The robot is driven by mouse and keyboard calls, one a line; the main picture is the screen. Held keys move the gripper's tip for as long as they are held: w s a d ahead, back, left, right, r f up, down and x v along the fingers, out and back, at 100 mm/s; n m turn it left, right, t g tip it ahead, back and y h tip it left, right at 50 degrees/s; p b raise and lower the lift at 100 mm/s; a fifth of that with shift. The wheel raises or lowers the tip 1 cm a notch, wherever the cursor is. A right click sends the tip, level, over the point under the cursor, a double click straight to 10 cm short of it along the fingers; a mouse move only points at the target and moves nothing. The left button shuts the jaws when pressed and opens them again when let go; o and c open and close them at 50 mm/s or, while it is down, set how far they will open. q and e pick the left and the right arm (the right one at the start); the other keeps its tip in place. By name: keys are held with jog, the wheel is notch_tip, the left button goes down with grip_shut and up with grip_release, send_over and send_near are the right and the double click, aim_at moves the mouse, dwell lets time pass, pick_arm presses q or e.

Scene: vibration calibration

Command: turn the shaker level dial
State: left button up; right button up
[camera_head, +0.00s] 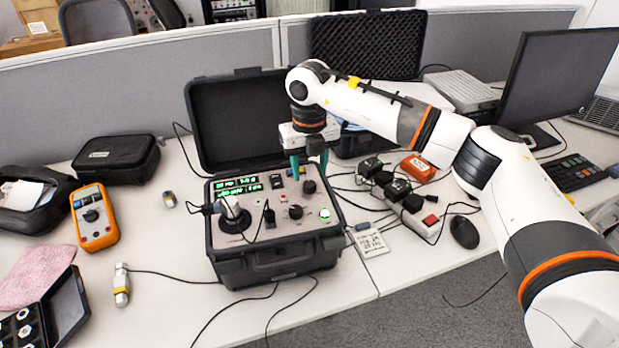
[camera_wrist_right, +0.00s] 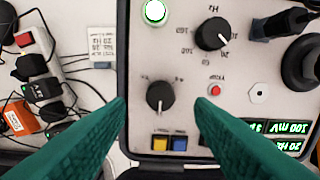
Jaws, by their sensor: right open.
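The shaker unit (camera_head: 275,262) is an open black case with a grey control panel. The level dial (camera_head: 309,187) looks to be the black knob on the panel's right side, towards the lid. In the right wrist view this level dial (camera_wrist_right: 160,96) has a white pointer line and sits between and beyond the fingertips. My right gripper (camera_head: 309,166) has teal fingers, open and empty, pointing down above the dial. The fingers are apart from the knob, one on each side of it in the wrist view. My left gripper is not in view.
A second black knob marked Hz (camera_wrist_right: 213,33) and a red button (camera_wrist_right: 214,90) lie close by. A green-lit button (camera_head: 324,213) is on the panel. The raised lid (camera_head: 238,118) stands behind. A power strip (camera_head: 415,218) with plugs and cables lies to the right.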

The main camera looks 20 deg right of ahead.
aim_at(309, 183)
notch_tip(309, 183, up, 8)
jog(key=b, duration=0.1)
jog(key=shift+r, duration=0.2)
